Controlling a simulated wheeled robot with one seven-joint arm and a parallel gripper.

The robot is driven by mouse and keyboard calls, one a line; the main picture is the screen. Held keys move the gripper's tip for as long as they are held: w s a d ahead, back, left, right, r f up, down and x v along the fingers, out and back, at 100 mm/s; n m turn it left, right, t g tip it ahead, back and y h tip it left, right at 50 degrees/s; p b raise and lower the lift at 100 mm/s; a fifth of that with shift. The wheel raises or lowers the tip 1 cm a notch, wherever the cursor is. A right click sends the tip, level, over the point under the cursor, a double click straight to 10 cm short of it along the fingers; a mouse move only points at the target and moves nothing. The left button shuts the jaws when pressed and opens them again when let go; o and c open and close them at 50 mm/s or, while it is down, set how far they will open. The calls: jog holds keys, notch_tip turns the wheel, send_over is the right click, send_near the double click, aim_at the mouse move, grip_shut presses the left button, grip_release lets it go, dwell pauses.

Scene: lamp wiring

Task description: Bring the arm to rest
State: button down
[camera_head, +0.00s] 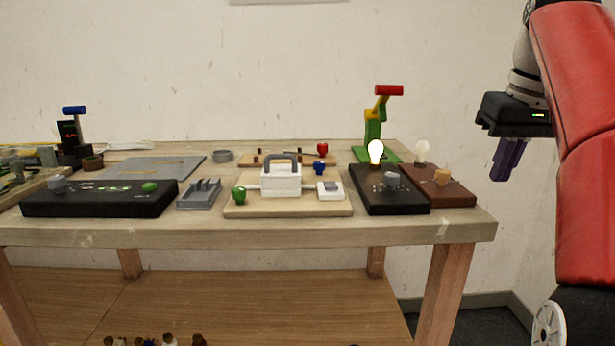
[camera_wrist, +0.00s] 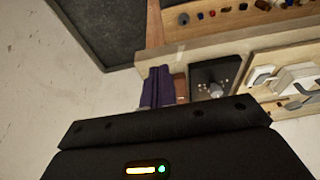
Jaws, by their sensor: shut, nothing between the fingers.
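My gripper (camera_head: 507,160) hangs in the air to the right of the table in the head view, pointing down, with its dark purple fingers together and nothing between them. In the wrist view the purple fingers (camera_wrist: 157,86) also show side by side. My red arm rises along the right edge of the head view. The workbench (camera_head: 380,234) stands to the left, and the gripper is apart from it.
A lit bulb (camera_head: 376,152) stands on a black box (camera_head: 393,203); an unlit bulb (camera_head: 422,151) is on a brown box (camera_head: 455,191) at the right end. A green stand with a red top (camera_head: 389,90) stands behind. A white handled block (camera_head: 281,180) sits mid-table.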

jog(key=s+a+f+t, duration=0.1)
jog(key=s+a+f, duration=0.3)
jog(key=f, duration=0.5)
jog(key=s+a+f+t, duration=0.1)
jog(key=s+a+f, duration=0.4)
jog(key=f, duration=0.5)
jog(key=s+a+f, duration=0.4)
jog(key=s+f, duration=0.3)
jog(key=f, duration=0.2)
jog(key=shift+a+f+t, duration=0.3)
jog(key=shift+a+t, duration=0.1)
